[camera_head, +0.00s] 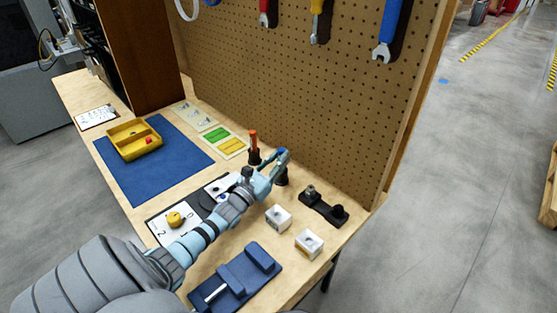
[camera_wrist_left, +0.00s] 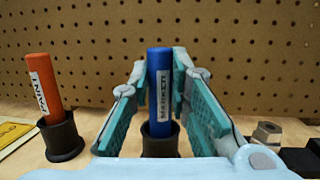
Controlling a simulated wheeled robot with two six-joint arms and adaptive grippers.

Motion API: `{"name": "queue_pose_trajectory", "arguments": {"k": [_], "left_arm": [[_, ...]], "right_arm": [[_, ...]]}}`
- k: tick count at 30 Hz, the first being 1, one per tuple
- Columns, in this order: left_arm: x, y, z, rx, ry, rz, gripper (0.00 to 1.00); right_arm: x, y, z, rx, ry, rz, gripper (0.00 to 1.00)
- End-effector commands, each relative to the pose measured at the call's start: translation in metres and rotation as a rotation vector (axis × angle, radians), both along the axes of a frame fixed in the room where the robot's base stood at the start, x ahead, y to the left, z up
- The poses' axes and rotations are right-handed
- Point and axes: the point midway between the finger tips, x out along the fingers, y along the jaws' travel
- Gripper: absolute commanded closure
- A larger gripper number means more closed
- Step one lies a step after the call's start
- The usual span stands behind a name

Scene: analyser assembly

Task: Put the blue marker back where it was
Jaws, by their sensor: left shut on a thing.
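The blue marker (camera_wrist_left: 160,75) stands upright in the left wrist view, with its lower end in a black cup holder (camera_wrist_left: 160,143). My left gripper (camera_wrist_left: 164,90) is shut on the marker, with one teal finger on each side of it. In the head view the left gripper (camera_head: 281,157) is at the pegboard side of the table, and the black holder (camera_head: 281,177) shows just below it. The fingers and wrist hide most of the marker there. Whether the marker rests on the holder's bottom cannot be told. My right gripper is not in view.
An orange marker (camera_wrist_left: 43,88) leans in its own black holder (camera_wrist_left: 64,140) to the left. A black fixture (camera_head: 323,208) and two white blocks (camera_head: 278,217) are to the right. The pegboard (camera_head: 300,100) rises close behind. A yellow tray (camera_head: 112,142) sits on a blue mat (camera_head: 140,190).

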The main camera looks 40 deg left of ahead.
Motion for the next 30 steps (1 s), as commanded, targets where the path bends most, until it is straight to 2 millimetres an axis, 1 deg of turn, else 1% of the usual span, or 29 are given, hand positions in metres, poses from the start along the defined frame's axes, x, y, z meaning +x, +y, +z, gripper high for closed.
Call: {"name": "queue_pose_trajectory", "arguments": {"k": [2,3,5,6,7,14,17,20,25,27,30], "left_arm": [[0.000,0.000,-0.004,0.000,0.000,0.000,1.00],[0.000,0.000,-0.005,-0.001,0.001,0.001,0.81],[0.000,0.000,-0.004,0.000,0.001,0.000,0.72],[0.000,0.000,-0.003,0.000,0.001,0.000,0.65],[0.000,0.000,-0.003,0.000,0.000,0.000,0.63],[0.000,0.000,-0.003,0.000,0.000,0.000,0.63],[0.000,0.000,0.003,0.000,0.000,0.000,0.63],[-0.016,-0.001,-0.001,0.000,0.004,-0.001,0.63],[-0.054,-0.002,-0.008,0.000,0.004,0.001,0.63],[-0.065,-0.003,-0.011,0.000,0.003,0.000,0.63],[-0.073,-0.003,-0.013,0.000,0.000,0.001,0.63]], "right_arm": [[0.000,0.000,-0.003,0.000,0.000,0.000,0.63],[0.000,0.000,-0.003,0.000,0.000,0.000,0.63],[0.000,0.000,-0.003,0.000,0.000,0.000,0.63],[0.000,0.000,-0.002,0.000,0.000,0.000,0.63],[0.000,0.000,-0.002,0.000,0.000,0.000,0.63],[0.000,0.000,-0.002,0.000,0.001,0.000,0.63],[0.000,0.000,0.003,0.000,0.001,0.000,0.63],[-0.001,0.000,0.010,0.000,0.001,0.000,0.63],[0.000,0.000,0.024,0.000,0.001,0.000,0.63],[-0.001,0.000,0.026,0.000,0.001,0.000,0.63],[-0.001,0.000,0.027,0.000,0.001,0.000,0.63]]}}
